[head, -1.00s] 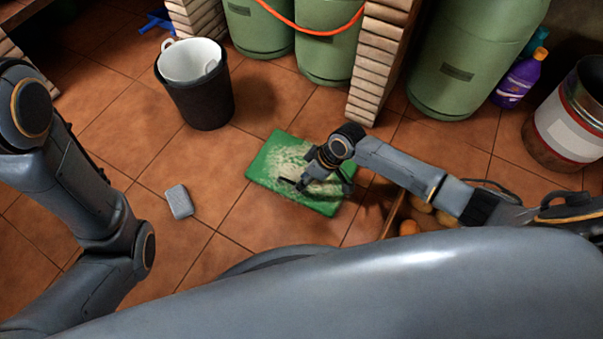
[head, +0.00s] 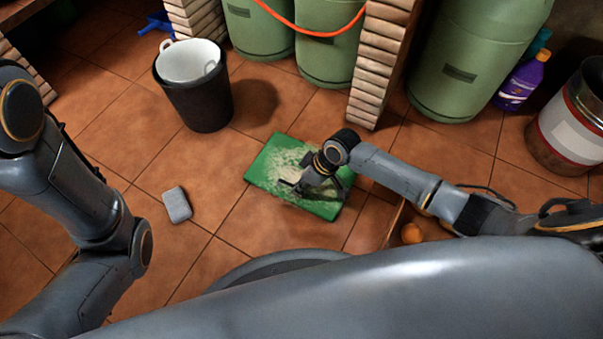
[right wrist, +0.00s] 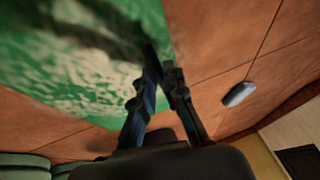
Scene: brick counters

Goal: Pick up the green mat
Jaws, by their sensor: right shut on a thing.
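The green mat (head: 264,168), with pale mottled patches, lies at the middle of the head view, partly hidden by my right arm. It fills the upper left of the right wrist view (right wrist: 60,60). My right gripper (head: 291,185) is over the mat's near half. In the right wrist view its fingers (right wrist: 152,52) are closed together at the mat's edge and shut on it. I cannot tell whether the mat is clear of the floor. My left arm shows at the left, but its gripper is out of view.
A grey block (head: 177,204) lies on the tiles left of the mat. A black bucket (head: 198,104) holding a white container stands behind. Green gas cylinders (head: 470,60), a brick pillar (head: 378,70), a purple bottle (head: 520,82) and a metal can (head: 570,125) line the back.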

